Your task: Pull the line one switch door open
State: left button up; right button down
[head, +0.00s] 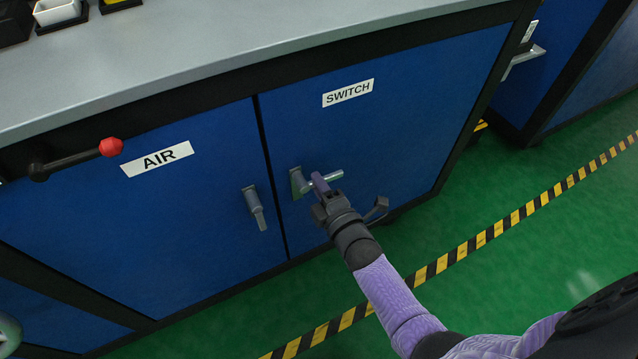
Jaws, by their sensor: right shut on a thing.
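The switch door (385,130) is a blue cabinet door with a white SWITCH label (348,93). It looks shut, level with the AIR door beside it. Its metal lever handle (332,177) sticks out to the right from a plate near the door's left edge. The fingers hide part of the lever. My left gripper is not in the view.
The AIR door (120,230) is to the left, with its handle (255,208) pointing down. A red-knobbed lever (110,147) juts out at the left. A grey worktop (220,45) runs above. Green floor with a yellow-black tape line (470,244) lies in front. Another blue cabinet (560,60) stands at the right.

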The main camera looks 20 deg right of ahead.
jog(key=s+d+n+g+y+p, duration=0.1)
jog(key=s+d+y, duration=0.3)
jog(key=s, duration=0.6)
jog(key=s+d+n+g+y+p, duration=0.1)
jog(key=s+d+n+y, duration=0.2)
jog(key=s, duration=0.7)
jog(key=shift+d+n+y, duration=0.35)
jog(key=shift+n+y, duration=0.05)
jog(key=shift+n, duration=0.2)
jog(key=shift+s, duration=0.1)
jog(key=c, duration=0.6)
grip_release()
jog(key=shift+o, duration=0.2)
jog(key=v, duration=0.9)
jog(key=shift+s+d, duration=0.2)
jog(key=shift+s, duration=0.15)
